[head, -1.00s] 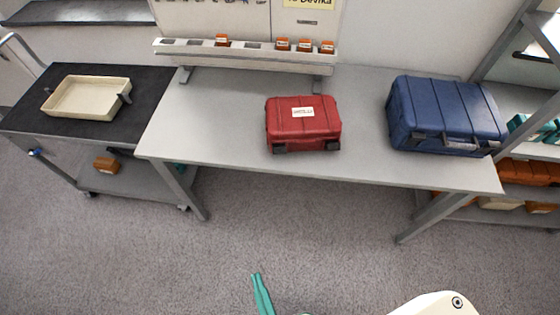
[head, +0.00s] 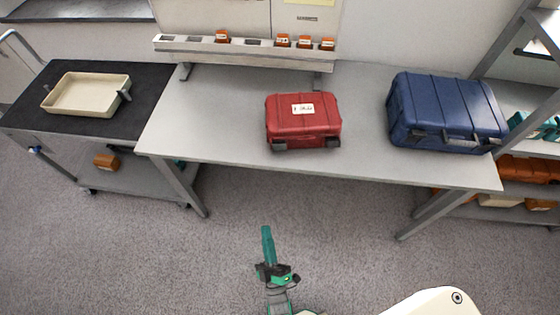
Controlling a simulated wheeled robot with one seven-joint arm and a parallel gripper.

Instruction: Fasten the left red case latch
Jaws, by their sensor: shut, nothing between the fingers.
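The red case (head: 303,122) lies with its lid down on the grey table, with a white label on top. Its left latch (head: 279,144) is a dark piece at the front left edge, and its right latch (head: 332,142) is at the front right edge. I cannot tell from here whether either latch is fastened. My gripper (head: 267,232) is in front of the table, over the floor, well apart from the case. Its teal fingers are together and hold nothing.
A blue case (head: 445,112) stands on the table at the right. A cream tray (head: 88,95) is on the black-topped cart at the left. A rail with several orange boxes (head: 282,41) runs along the back. The table (head: 215,125) is clear left of the red case.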

